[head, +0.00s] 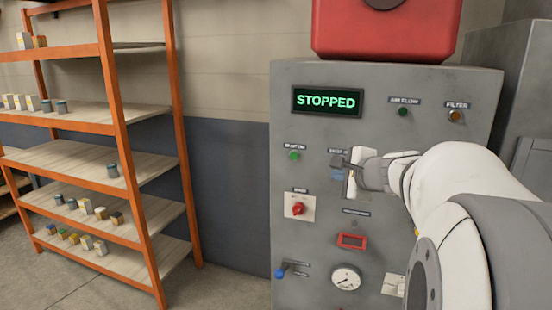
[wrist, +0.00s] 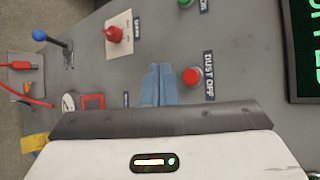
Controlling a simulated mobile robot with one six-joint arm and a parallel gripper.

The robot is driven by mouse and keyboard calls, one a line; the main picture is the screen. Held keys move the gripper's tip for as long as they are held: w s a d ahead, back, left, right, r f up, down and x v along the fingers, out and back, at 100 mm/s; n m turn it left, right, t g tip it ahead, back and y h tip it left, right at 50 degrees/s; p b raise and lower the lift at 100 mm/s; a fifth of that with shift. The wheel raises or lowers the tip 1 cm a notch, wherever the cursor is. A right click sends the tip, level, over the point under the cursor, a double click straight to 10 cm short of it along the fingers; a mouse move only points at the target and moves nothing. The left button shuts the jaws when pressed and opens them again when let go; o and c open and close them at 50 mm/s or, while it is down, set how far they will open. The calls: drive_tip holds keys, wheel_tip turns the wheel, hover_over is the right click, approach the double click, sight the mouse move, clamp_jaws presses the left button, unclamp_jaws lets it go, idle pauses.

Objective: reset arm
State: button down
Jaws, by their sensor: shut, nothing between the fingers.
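My gripper (head: 352,164) is in front of the grey control panel (head: 335,135), right of the green button (head: 294,155) in the head view. In the wrist view, its two blue-grey fingers (wrist: 158,74) are together with nothing between them. They point at the panel just beside a red button (wrist: 192,76) labelled "DUST OFF". I cannot tell whether the fingertips touch the panel. My arm enters from the right in the head view and covers part of the panel's right side.
The display (head: 327,101) reads "STOPPED". A red knob (head: 298,208), red frame (head: 352,241), blue lever (head: 280,272) and gauge (head: 345,280) are lower on the panel. An orange shelf rack (head: 110,95) with small items stands left. Floor shows between rack and panel.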

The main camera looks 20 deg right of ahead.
drive_tip(key=s+a+f+n+g+y, duration=0.1)
drive_tip(key=s+a+f+n+g, duration=0.1)
drive_tip(key=s+a+f+n, duration=0.4)
drive_tip(key=s+a+f+n+g+y, duration=0.1)
drive_tip(key=s+a+f+n+g, duration=0.15)
drive_tip(key=a, duration=0.45)
drive_tip(key=s+a+f+n+g+h, duration=0.1)
drive_tip(key=s+f+n+g, duration=0.1)
drive_tip(key=s+f+n, duration=0.2)
drive_tip(key=s+a+f+n+g+h, duration=0.2)
drive_tip(key=s+f+n+g, duration=0.1)
drive_tip(key=s+n, duration=0.5)
drive_tip(key=s+f, duration=0.1)
drive_tip(key=s, duration=0.2)
drive_tip(key=shift+s+a+f+g, duration=0.2)
drive_tip(key=shift+f+g, duration=0.1)
drive_tip(key=shift+g, duration=0.05)
